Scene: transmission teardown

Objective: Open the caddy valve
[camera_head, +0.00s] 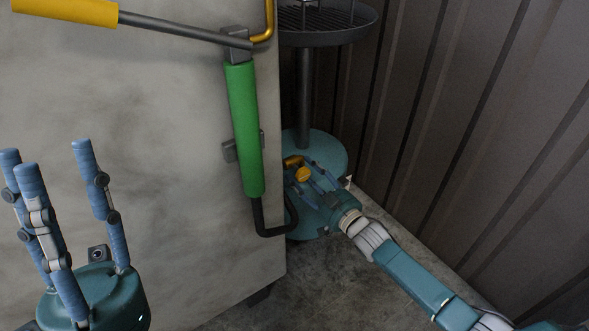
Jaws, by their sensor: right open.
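The caddy (315,145) is a teal round base with a dark pole and a dark round grated tray (328,30) on top. It stands between the pale cabinet and the wall, and the cabinet's edge hides its left side. The yellow-orange valve (302,174) sits low on the caddy. My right gripper (306,178) is open, with its blue fingers close around the valve. I cannot tell whether they touch it. My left gripper (48,160) is open and empty at the lower left, in front of the cabinet, with its fingers pointing up.
The large pale cabinet (150,110) fills the left and middle. A dark corrugated wall (470,100) closes the right. Concrete floor (330,280) shows below.

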